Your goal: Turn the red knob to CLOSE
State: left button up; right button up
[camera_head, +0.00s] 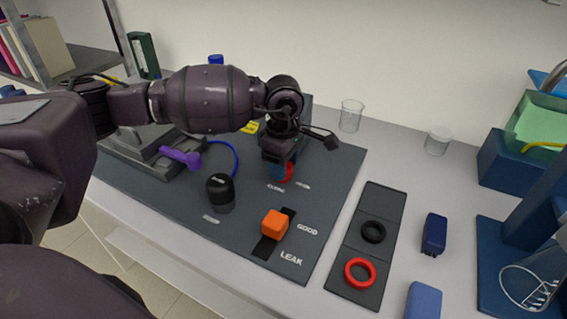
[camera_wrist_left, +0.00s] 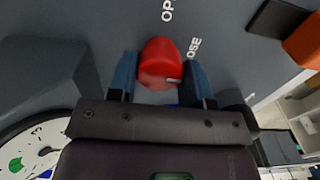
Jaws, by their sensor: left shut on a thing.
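The red knob (camera_head: 289,173) sits on the dark grey panel (camera_head: 330,165), mostly hidden behind my left gripper (camera_head: 280,160) in the head view. In the left wrist view the red knob (camera_wrist_left: 160,60) is between the two blue fingers of my left gripper (camera_wrist_left: 161,75), which is shut on it. A short pale mark shows on the knob's lower right edge. My right gripper is not in view.
A purple lever (camera_head: 180,157) is at left. A tray (camera_head: 354,245) with black and red rings lies right. Beakers (camera_head: 351,116) stand behind.

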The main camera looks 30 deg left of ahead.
pick_arm(q)
jog(key=o, duration=0.9)
notch_tip(320, 180, up, 11)
jog(key=shift+f+p, duration=0.1)
jog(key=shift+p, duration=0.35)
